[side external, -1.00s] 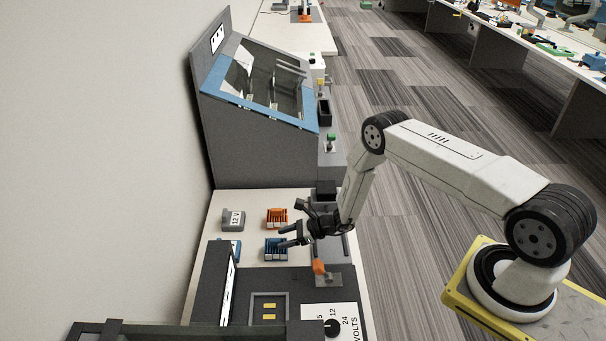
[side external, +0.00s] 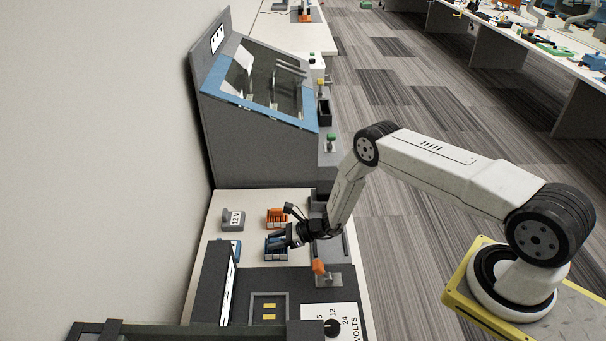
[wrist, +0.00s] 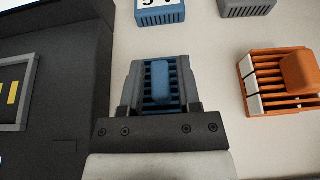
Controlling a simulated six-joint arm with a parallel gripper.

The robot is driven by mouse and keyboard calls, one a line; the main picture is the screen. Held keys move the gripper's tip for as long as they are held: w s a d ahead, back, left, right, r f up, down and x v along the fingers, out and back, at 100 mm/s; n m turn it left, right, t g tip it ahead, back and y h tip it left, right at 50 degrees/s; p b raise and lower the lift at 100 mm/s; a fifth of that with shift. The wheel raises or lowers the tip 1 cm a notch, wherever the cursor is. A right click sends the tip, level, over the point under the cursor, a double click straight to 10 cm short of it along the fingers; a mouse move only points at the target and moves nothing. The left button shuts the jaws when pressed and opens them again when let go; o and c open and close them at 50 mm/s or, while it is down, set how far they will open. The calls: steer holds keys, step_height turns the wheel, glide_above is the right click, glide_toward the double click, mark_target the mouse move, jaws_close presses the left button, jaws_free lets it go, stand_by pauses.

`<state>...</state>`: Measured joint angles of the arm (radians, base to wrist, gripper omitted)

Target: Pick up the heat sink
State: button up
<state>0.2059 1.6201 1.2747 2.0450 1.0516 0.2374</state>
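Two heat sinks with fins lie on the white bench. The blue heat sink (side external: 273,249) is in front of the orange heat sink (side external: 277,217) in the side view. In the wrist view the blue heat sink (wrist: 160,85) shows its fins and a blue raised block, between my gripper's (wrist: 161,68) two fingers. The fingers are spread on either side of it; contact cannot be made out. In the side view my gripper (side external: 279,239) partly covers the blue heat sink. The orange heat sink (wrist: 276,82) is right of my gripper in the wrist view, clear of it.
A grey block marked 12 V (side external: 233,218) and a blue block (side external: 236,248) lie left of the heat sinks. A dark panel housing (side external: 213,285) stands close by, with a recess (side external: 268,309) and dial (side external: 331,327). A grey-blue cabinet (side external: 255,148) stands behind.

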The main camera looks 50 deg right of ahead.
mark_target(275, 239)
jaws_close()
steer(key=shift+r, duration=0.25)
steer(key=shift+r, duration=4.8)
